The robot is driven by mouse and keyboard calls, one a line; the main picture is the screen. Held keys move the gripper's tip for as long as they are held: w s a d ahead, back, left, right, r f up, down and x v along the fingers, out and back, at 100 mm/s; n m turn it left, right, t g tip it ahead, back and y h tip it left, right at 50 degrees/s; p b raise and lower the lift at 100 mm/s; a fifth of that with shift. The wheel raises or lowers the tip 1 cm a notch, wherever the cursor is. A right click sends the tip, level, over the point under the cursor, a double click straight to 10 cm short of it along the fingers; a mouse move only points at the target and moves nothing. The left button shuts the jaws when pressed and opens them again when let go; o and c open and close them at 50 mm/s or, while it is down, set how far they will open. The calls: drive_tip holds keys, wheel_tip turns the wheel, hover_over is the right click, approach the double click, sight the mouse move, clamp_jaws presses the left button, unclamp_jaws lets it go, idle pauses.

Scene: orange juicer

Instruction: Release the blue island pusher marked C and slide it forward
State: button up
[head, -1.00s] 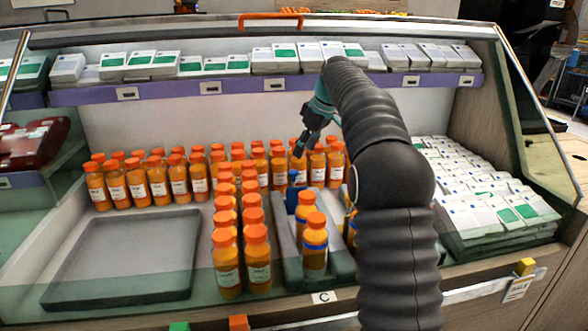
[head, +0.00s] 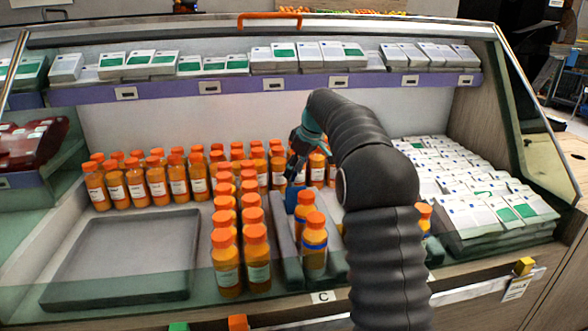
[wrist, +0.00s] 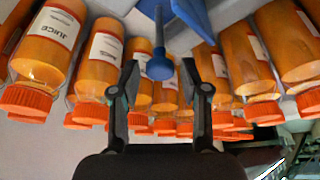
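The blue pusher (head: 291,196) stands in the lane with the C label (head: 323,297), behind blue-banded orange juice bottles (head: 315,245). In the wrist view its blue post with a rounded knob (wrist: 160,66) hangs in from the top centre, with a flat blue part beside it. My gripper (head: 301,152) is just above and behind the pusher in the head view. In the wrist view my gripper (wrist: 159,78) is open, its fingers on either side of the knob in the picture, with gaps on both sides. Its fingertips are too small in the head view to judge contact.
Rows of orange-capped bottles (head: 227,262) stand close to the left and behind. An empty grey tray (head: 125,262) lies at the left. White boxes (head: 480,190) fill the right side. A purple-edged shelf (head: 240,87) with boxes runs above, behind my arm.

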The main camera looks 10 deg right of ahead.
clamp_jaws()
drive_tip(key=s+b, duration=0.7)
drive_tip(key=s, duration=0.4)
drive_tip(key=shift+s, duration=0.3)
drive_tip(key=shift+o, duration=2.1)
unclamp_jaws()
